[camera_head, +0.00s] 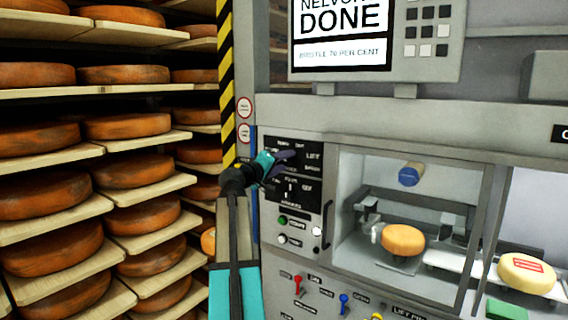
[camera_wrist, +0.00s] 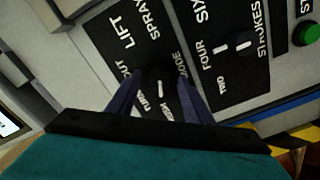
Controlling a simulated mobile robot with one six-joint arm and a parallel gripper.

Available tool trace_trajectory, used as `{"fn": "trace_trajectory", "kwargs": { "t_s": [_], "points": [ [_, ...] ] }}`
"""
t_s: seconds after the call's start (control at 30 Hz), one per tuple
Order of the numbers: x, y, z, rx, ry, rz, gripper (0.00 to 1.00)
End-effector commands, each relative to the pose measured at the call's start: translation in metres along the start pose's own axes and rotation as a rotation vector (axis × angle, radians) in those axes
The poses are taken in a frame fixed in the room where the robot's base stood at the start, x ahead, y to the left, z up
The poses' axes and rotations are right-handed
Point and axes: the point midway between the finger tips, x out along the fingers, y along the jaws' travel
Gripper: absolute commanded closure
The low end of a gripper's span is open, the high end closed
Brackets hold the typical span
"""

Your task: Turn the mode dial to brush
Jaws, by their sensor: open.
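The mode dial (camera_wrist: 159,88) is black on a black panel, with a short white mark. In the wrist view it lies between the two fingers of my gripper (camera_wrist: 158,82). The fingers are apart, one on each side of the dial; I cannot tell whether they touch it. Labels around it include LIFT, SPRAY and MODE, with others partly covered by the fingers. The mark lies near the lower labels, but I cannot read for sure which it points to. In the head view my gripper (camera_head: 289,157) is at the upper black panel (camera_head: 322,167) and covers the dial.
The strokes dial (camera_wrist: 232,47) is beside the mode dial. Below are a green button (camera_head: 283,220) and a white button (camera_head: 283,239). A screen (camera_head: 340,32) reads DONE. A cheese wheel (camera_head: 403,240) sits inside the machine's window. Racks of cheese (camera_head: 128,126) stand at left.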

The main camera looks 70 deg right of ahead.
Motion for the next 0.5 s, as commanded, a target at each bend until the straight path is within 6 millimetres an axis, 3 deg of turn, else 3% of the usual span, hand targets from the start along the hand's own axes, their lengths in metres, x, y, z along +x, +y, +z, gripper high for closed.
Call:
{"fn": "trace_trajectory", "kwargs": {
  "t_s": [0.27,0.5],
  "points": [
    [-0.03,-0.002,0.002,0.001,0.002,0.0,0.54],
    [-0.069,-0.002,0.002,0.0,0.003,-0.001,0.54]
  ]
}}
